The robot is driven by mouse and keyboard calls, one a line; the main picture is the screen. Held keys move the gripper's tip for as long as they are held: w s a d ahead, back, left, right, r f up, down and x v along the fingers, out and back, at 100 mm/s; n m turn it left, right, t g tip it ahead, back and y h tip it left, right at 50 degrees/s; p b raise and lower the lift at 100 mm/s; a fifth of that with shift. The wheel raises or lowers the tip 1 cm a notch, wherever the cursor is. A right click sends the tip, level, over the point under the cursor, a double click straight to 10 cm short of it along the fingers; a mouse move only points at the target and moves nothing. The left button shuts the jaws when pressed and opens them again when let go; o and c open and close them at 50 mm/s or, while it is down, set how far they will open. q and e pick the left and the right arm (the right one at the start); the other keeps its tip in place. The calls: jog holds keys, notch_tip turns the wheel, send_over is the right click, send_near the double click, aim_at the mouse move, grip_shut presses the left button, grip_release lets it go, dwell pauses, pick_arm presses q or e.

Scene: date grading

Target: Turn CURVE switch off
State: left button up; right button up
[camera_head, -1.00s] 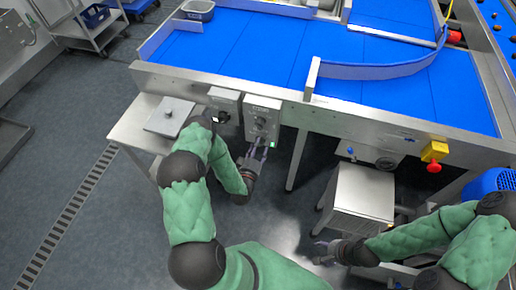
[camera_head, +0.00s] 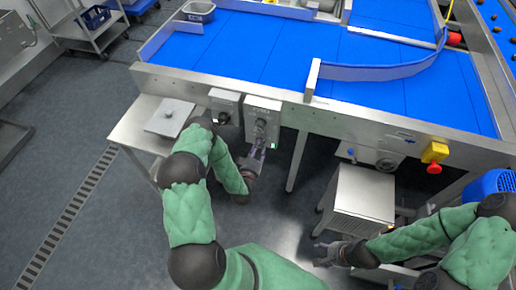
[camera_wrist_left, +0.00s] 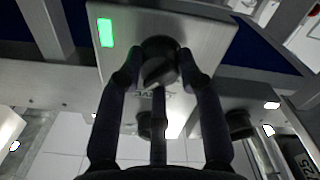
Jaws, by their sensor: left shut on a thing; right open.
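The CURVE switch is a black rotary knob (camera_wrist_left: 159,61) on a grey metal control box (camera_head: 262,108) under the conveyor's front edge. In the left wrist view the box carries an upside-down label below the knob, partly hidden by a finger, and a lit green lamp (camera_wrist_left: 106,32). The knob's grip bar looks tilted. My left gripper (camera_head: 261,141) is at the box, its fingers shut on the knob from both sides. It also shows in the left wrist view (camera_wrist_left: 160,72). My right gripper (camera_head: 323,254) is open and empty, low at the right, away from the box.
A second switch box (camera_head: 224,106) with a black knob sits just left. A steel side table (camera_head: 128,128) stands further left. A steel cabinet (camera_head: 358,200) and a yellow-and-red emergency stop (camera_head: 434,157) are to the right. The blue conveyor (camera_head: 240,48) lies above.

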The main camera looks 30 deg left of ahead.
pick_arm(q)
jog(key=shift+s+d+f+n+b, duration=0.1)
jog(key=shift+d+n+b, duration=0.1)
jog(key=shift+n, duration=2.65)
jog(key=shift+w+d+n+b, duration=0.1)
jog(key=shift+n+b, duration=0.05)
jog(key=shift+n, duration=2.75)
jog(key=shift+s+d+f+n+b, duration=0.1)
jog(key=shift+d+n+b, duration=0.1)
jog(key=shift+n, duration=2.65)
jog(key=shift+r, duration=0.1)
jog(key=o, duration=1.1)
jog(key=shift+o, duration=0.2)
jog(key=shift+a+r, duration=0.1)
jog(key=shift+a, duration=0.1)
